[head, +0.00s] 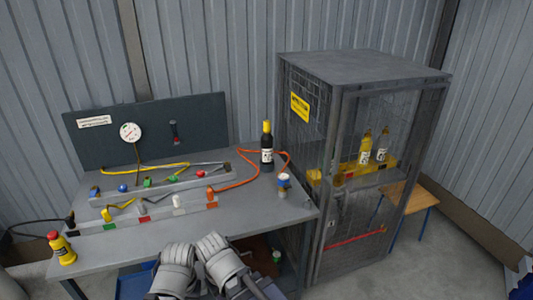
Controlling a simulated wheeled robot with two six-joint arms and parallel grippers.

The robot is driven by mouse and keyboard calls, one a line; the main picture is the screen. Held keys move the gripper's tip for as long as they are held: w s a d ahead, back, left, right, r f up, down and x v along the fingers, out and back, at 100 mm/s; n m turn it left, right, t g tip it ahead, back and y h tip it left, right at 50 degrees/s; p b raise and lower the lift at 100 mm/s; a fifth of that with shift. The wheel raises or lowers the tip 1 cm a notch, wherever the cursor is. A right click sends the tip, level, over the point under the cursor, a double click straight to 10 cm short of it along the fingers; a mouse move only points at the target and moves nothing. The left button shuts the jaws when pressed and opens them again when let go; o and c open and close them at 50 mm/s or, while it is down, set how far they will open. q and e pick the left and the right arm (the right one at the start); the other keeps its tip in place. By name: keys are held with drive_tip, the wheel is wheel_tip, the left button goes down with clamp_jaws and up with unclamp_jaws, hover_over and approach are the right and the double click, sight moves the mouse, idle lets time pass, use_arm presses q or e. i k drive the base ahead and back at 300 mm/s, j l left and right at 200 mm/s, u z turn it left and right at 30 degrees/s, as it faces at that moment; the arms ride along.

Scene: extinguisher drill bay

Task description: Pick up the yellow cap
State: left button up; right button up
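A dark bottle (266,156) with a white label stands upright near the bench's back right corner. Its neck and top are yellow, and the yellow cap (266,127) appears to sit on it. A yellow bottle (365,146) in the cage also has a yellow top, partly blurred by the mesh. My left gripper (178,258) and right gripper (214,246) appear as grey ribbed shapes side by side at the bottom centre, by the bench's front edge. Both are well in front of the dark bottle, apart from it. Their fingertips are not clear.
The grey bench (150,232) carries rails with coloured fittings and an orange hose (240,181). A blue-and-white topped item (284,182) is right of the hose. The mesh cage (345,235) stands close on the right.

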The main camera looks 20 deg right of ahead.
sight(266, 123)
drive_tip(key=i+l, duration=0.3)
drive_tip(key=l, duration=0.15)
drive_tip(key=i+l, duration=0.3)
drive_tip(key=l, duration=0.15)
drive_tip(key=i+l, duration=0.25)
drive_tip(key=l, duration=0.2)
